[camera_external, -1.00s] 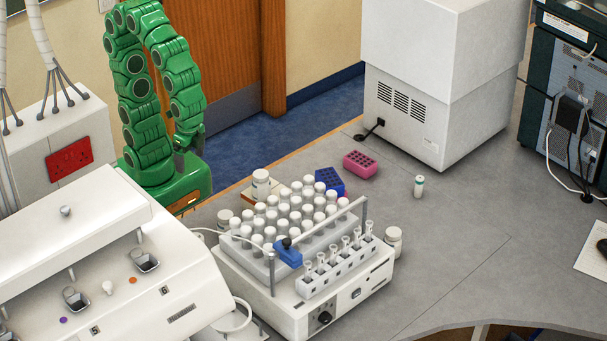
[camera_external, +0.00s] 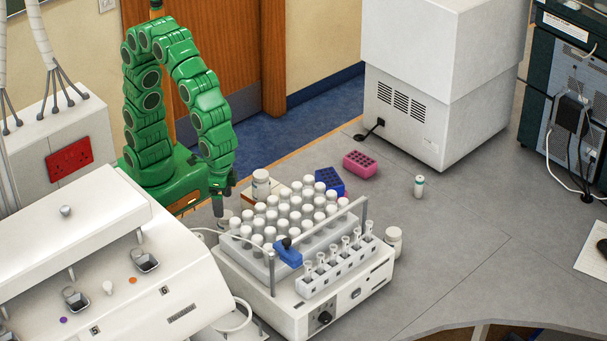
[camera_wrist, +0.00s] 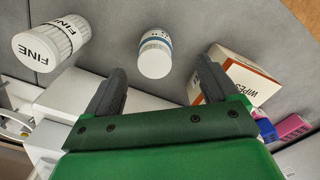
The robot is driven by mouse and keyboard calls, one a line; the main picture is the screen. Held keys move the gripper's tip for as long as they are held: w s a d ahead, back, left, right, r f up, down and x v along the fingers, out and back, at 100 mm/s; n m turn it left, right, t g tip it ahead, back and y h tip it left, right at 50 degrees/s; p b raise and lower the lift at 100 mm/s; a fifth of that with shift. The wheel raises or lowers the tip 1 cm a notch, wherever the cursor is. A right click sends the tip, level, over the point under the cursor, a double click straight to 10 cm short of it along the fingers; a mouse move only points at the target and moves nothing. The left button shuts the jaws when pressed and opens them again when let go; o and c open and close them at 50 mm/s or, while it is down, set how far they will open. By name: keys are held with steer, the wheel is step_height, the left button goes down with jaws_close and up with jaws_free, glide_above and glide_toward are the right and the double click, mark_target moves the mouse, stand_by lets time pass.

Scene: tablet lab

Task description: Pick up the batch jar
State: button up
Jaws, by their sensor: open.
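In the wrist view, a jar marked FINE (camera_wrist: 42,48) lies toward the upper left. A white jar with a blue band (camera_wrist: 155,58) shows beyond the gap between my fingers.
A wipes box (camera_wrist: 238,80) is close to the right finger. A white instrument (camera_external: 300,318) carrying many capped vials stands to the right of my gripper. Blue (camera_external: 330,181) and pink (camera_external: 360,164) racks sit behind it. The bench on the right is largely clear.

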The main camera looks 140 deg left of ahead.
mark_target(226, 215)
steer(key=shift+w+f, duration=0.25)
steer(key=shift+w, duration=0.1)
steer(key=shift+f, duration=1.35)
steer(key=shift+w+d+f, duration=0.1)
steer(key=shift+w+f, duration=0.05)
steer(key=shift+f, duration=1.1)
steer(key=shift+w+d+f, duration=0.1)
steer(key=shift+f, duration=1.1)
steer(key=c, duration=1.2)
steer(key=shift+r, duration=0.1)
